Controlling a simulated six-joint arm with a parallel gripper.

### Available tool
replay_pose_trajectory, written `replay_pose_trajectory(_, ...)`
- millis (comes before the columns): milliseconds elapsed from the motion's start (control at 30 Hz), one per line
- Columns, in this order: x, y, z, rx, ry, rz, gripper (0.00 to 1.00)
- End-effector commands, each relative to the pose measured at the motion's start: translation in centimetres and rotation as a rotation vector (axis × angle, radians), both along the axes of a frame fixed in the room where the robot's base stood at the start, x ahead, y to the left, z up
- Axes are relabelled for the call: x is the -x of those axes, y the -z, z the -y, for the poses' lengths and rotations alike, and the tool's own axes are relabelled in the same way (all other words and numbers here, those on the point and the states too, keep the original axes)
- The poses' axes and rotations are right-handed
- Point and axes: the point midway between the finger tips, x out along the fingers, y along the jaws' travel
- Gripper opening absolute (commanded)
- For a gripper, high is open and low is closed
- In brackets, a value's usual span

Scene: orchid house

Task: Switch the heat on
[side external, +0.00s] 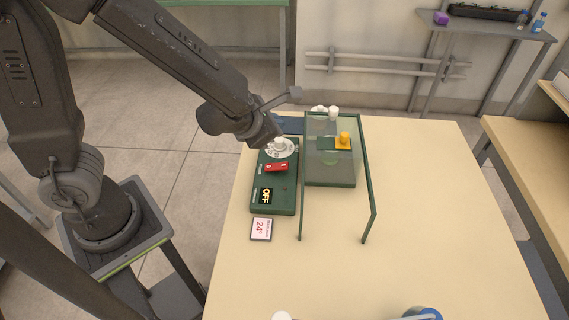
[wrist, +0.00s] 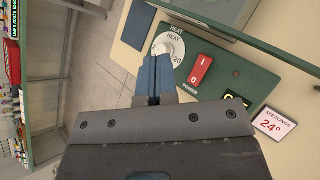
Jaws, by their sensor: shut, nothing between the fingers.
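A green control box (side external: 272,205) lies on the table; it also shows in the wrist view (wrist: 254,72). It carries a white heat dial (wrist: 170,47) with a pale knob, a red power rocker (wrist: 200,70) marked I and 0, and a display (side external: 265,195) reading OFF. My gripper (wrist: 157,62) is shut and empty, its blue-grey fingertips at the near edge of the dial. I cannot tell whether they touch the knob. In the side view my gripper (side external: 274,138) hides part of the dial. A card (wrist: 272,123) reads "SEEDLINGS 24°".
A blue pad (side external: 291,125) lies behind. The table's right half (side external: 440,200) is mostly clear.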

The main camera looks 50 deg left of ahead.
Motion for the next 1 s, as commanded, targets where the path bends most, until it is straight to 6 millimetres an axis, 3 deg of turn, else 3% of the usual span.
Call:
replay_pose_trajectory(467, -0.1, 0.6, 0.1, -0.007, 0.007, -0.004, 0.0)
replay_pose_trajectory(1000, -1.1, 7.1, 1.1, -0.007, 0.007, -0.004, 0.0)
